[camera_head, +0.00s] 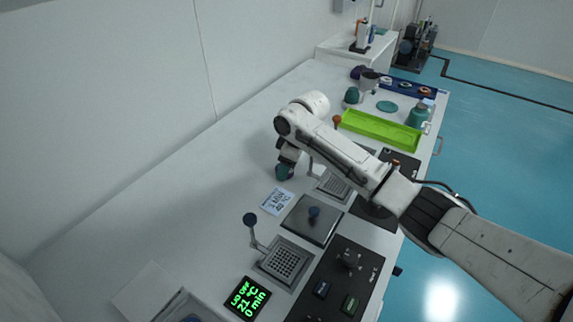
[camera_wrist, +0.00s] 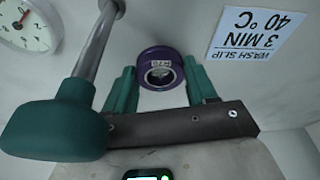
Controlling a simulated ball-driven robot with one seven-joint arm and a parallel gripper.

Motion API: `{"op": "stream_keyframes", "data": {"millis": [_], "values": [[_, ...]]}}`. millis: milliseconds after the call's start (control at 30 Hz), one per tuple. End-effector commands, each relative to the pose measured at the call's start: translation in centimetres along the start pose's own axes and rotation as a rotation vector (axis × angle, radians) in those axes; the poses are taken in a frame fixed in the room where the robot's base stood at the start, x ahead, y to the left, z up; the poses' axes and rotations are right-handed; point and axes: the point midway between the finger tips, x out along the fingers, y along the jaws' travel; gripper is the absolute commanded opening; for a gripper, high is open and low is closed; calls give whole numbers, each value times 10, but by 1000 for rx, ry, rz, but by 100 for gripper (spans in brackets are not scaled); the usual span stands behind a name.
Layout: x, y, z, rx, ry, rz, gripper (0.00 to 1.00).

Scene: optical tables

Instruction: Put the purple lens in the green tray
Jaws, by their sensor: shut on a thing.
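The purple lens (camera_wrist: 160,66) is a short ring with a dark inside and a small label, between the two teal fingers of my gripper (camera_wrist: 160,85) in the wrist view. My gripper is shut on it. In the head view my gripper (camera_head: 284,172) is low over the white bench, left of the arm, and the lens cannot be made out there. The bright green tray (camera_head: 383,129) lies farther back on the bench, to the right of my gripper and behind my arm. Its visible inside looks empty.
A teal lever handle (camera_wrist: 60,125) on a metal rod is close beside my gripper. A wash slip (camera_wrist: 257,35) lies nearby. A blue-knobbed lever (camera_head: 249,219) stands nearer the front. An orange ball knob (camera_head: 337,119) stands by the tray's left end; a teal bottle (camera_head: 418,115) is at its right.

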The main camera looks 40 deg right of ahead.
Motion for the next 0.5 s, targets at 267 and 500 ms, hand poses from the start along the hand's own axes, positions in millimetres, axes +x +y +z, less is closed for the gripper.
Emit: {"op": "stream_keyframes", "data": {"millis": [267, 500], "values": [[2, 0, 0, 0, 0, -1, 20], [2, 0, 1, 0, 0, -1, 76]]}}
